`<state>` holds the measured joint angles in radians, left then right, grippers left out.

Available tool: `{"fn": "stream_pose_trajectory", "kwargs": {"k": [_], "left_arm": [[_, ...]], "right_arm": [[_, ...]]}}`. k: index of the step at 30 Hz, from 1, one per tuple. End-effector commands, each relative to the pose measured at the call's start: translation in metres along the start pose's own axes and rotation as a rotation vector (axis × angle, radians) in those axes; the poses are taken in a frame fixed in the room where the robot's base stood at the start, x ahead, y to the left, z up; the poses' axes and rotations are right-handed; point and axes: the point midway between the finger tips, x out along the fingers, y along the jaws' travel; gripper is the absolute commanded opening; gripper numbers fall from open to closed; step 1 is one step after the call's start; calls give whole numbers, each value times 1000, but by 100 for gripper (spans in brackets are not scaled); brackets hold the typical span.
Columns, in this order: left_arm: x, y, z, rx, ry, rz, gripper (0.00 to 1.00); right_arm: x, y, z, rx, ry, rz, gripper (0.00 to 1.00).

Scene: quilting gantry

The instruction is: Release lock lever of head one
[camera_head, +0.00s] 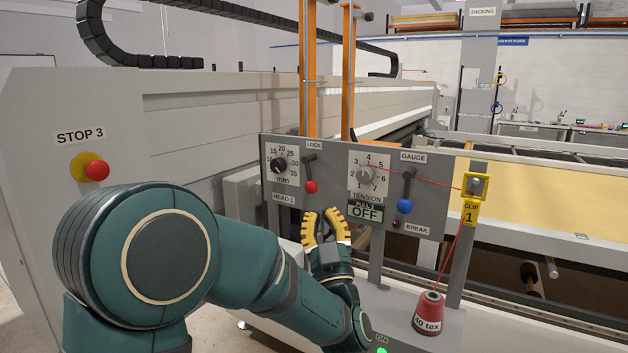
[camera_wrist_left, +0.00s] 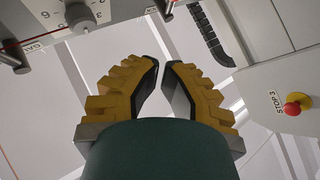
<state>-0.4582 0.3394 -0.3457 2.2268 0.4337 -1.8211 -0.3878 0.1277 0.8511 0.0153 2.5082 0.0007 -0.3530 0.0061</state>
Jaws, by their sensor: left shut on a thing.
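The control panel (camera_head: 340,215) marked HEAD 1 carries the lock lever (camera_head: 309,172), a dark lever with a red knob at its lower end, hanging down under the LOCK label. My left gripper (camera_head: 323,214) has yellow padded fingers pointing up, just below the red knob in the picture. The knob shows clear above the fingertips. In the left wrist view the fingertips (camera_wrist_left: 161,65) are close together with a narrow gap. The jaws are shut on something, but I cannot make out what. My right gripper is not in view.
The gauge lever (camera_head: 407,190) with a blue knob and the tension dial (camera_head: 366,175) are right of the lock lever. A red thread runs from a cone (camera_head: 429,313) through the clip post (camera_head: 475,187). A red stop button (camera_head: 97,170) is at left.

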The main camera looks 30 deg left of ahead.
Motion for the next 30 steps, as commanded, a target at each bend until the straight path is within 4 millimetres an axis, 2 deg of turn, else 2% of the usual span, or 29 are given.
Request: {"fn": "stream_pose_trajectory", "kwargs": {"k": [3,11,18,30], "left_arm": [[26,0,-2,0,3,-3,0],[76,0,-1,1,2,-1,0],[95,0,24,3,-1,0,0],[100,0,29,0,-1,0,0]], "right_arm": [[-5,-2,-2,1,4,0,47],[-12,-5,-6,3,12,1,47],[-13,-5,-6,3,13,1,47],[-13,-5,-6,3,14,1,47]]}}
